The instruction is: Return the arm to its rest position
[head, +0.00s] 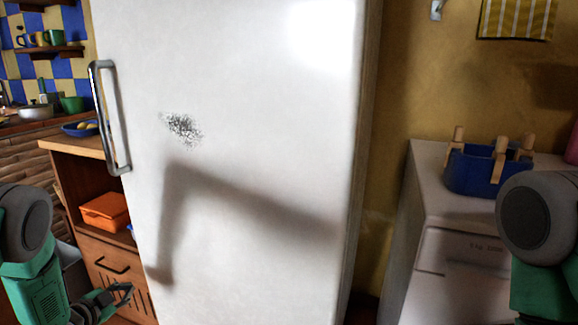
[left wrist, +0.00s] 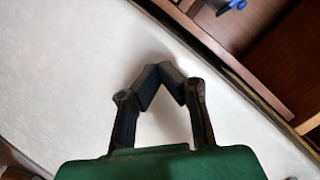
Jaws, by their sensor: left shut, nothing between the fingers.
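My left gripper (head: 122,294) is low at the left in the head view, in front of the wooden drawer unit and beside the lower left edge of the white fridge (head: 250,120). In the left wrist view my left gripper (left wrist: 159,68) has its dark fingertips together with nothing between them, over the white fridge surface (left wrist: 60,70). My left arm's grey joint and green link show at the left edge of the head view. My right arm's grey joint and green link show at the right edge; its gripper is out of the picture.
The fridge door is closed, with a metal handle (head: 110,118) on its left. An orange box (head: 106,211) sits on a shelf of the wooden unit. A blue peg basket (head: 478,172) stands on the white appliance (head: 432,205) at right.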

